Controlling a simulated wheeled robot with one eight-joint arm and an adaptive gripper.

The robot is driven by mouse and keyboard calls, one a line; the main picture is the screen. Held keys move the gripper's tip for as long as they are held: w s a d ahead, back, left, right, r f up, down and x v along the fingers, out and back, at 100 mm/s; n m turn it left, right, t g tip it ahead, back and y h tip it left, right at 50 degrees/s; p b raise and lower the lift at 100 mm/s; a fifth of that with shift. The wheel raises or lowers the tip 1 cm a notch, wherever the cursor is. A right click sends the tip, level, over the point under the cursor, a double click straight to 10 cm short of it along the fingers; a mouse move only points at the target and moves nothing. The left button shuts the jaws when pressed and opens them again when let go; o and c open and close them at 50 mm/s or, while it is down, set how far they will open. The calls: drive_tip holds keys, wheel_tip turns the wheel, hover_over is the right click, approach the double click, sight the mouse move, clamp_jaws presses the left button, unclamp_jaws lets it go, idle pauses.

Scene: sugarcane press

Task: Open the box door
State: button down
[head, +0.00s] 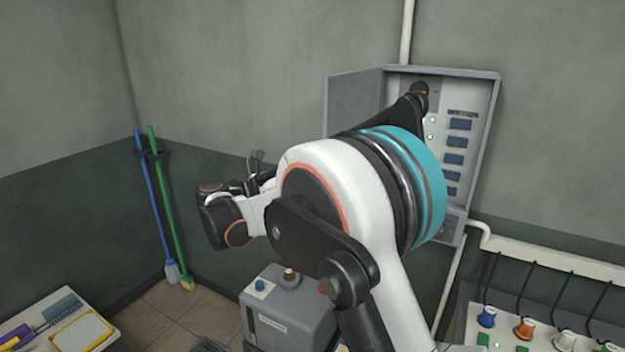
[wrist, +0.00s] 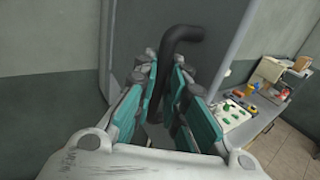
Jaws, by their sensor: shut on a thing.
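The grey metal box (head: 482,110) hangs on the wall at the upper right of the head view, its panel of blue-labelled switches showing. Its door (head: 352,100) stands swung out to the left. In the wrist view the door (wrist: 222,45) is a grey panel close in front of my gripper. A black bent handle (wrist: 184,34) runs down between the teal-padded fingers of my gripper (wrist: 165,68), which is shut on it. In the head view my arm covers the lower door, the handle and the fingers.
A grey machine (head: 285,315) stands below the box. A control panel with coloured knobs (head: 525,328) is at the lower right. A blue broom (head: 155,205) and a green broom (head: 168,205) lean in the left corner. A pipe (head: 560,257) runs along the wall.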

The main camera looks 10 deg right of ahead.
drive_tip(key=shift+w+d+r, duration=0.1)
drive_tip(key=shift+d, duration=0.1)
drive_tip(key=c, duration=1.7)
unclamp_jaws()
drive_tip(key=shift+d, duration=0.15)
drive_tip(key=shift+o, duration=0.3)
drive_tip(key=shift+w+d, duration=0.2)
drive_tip(key=v, duration=1.2)
drive_tip(key=shift+a, duration=0.3)
drive_tip(key=shift+s, duration=0.15)
